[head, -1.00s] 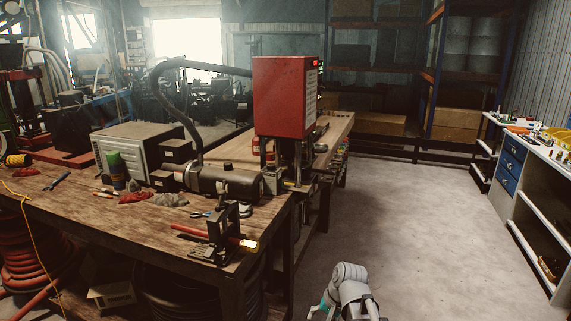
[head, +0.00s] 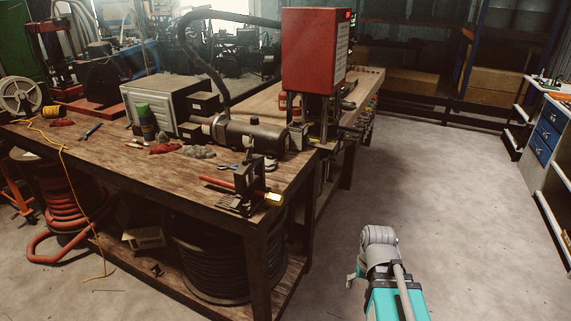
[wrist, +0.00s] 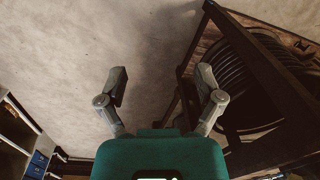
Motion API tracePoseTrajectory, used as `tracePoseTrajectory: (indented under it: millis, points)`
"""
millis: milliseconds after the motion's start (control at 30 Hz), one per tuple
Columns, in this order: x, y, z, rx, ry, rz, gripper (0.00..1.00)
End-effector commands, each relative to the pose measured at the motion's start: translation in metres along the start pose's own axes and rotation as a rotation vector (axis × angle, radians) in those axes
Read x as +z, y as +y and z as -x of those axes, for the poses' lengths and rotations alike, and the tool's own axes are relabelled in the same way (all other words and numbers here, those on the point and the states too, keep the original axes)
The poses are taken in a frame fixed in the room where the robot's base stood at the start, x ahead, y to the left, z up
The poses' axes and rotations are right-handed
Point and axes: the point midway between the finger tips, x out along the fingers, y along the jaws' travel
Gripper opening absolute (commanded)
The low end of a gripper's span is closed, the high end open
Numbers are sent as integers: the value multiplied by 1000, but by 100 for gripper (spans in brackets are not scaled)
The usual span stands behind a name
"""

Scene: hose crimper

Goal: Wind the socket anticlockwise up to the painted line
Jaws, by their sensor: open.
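The socket (head: 274,199) is a small brass-coloured fitting on the right end of a red hose (head: 218,183). The hose passes through a dark clamp (head: 247,185) at the near right corner of the wooden bench. The painted line is too small to make out. My gripper (wrist: 163,80) is open and empty in the wrist view, its two fingers spread over bare floor. It is apart from the socket, which does not show in that view. In the head view my arm stands to the right of the bench, and the fingers are not clear.
The wooden bench (head: 95,160) carries a red press (head: 312,50), a dark cylinder (head: 255,135) and loose tools. A coil of black hose (head: 215,265) lies on its lower shelf and shows in the wrist view (wrist: 250,75). Grey floor (head: 440,190) is clear to the right.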

Motion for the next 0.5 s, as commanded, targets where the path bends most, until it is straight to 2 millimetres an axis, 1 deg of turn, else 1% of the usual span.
tracePoseTrajectory:
  millis: [33, 167, 300, 500]
  points:
    - [-6, -5, -4, -26, 4, -27, 86]
    - [-23, -25, -12, -134, 13, -136, 86]
    - [-46, -53, -18, -295, 6, -302, 86]
    - [-81, -95, -16, -547, -60, -565, 86]
